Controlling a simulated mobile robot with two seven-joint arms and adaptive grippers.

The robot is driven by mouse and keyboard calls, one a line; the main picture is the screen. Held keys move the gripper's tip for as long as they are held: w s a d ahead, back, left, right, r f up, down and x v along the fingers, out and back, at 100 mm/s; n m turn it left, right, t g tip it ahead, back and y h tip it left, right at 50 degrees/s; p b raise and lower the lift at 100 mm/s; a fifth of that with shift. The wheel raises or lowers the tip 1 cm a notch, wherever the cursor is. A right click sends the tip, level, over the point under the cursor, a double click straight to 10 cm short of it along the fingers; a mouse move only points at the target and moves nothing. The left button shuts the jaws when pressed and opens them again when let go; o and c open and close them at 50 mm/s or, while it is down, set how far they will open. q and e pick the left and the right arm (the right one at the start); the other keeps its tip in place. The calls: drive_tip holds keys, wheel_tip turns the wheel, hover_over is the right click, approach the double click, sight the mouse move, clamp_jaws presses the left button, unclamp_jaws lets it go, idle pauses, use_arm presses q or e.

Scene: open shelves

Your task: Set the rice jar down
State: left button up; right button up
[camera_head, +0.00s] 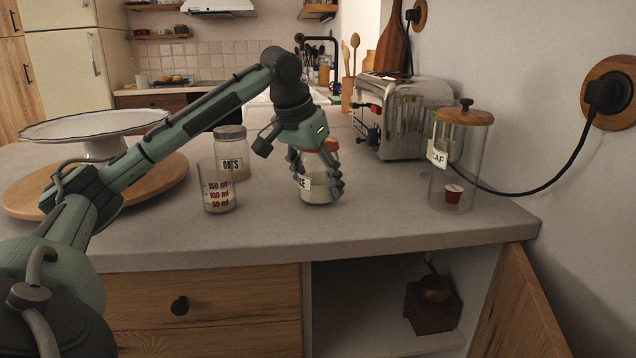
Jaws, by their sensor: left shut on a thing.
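The rice jar (315,190) is a clear jar with pale contents, an orange-red lid and a label of which "CE" shows. It is upright on the grey counter (270,235), near the front edge, and its base appears to touch the top. My left gripper (318,178) comes down from above and is shut around the jar, its fingers on both sides of it. The fingers hide part of the lid and label. My right gripper is not in the view.
A measuring cup (218,195) and an oats jar (232,150) stand left of the rice jar. A toaster (410,115) and a lidded canister (459,160) stand to the right. A cake stand (92,125) is at the left. Below, an open cabinet holds a grinder (432,305).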

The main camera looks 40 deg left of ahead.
use_arm(q)
drive_tip(key=shift+f, duration=0.1)
drive_tip(key=shift+f, duration=0.15)
drive_tip(key=o, duration=1.7)
drive_tip(key=shift+c, duration=0.2)
drive_tip(key=v, duration=1.2)
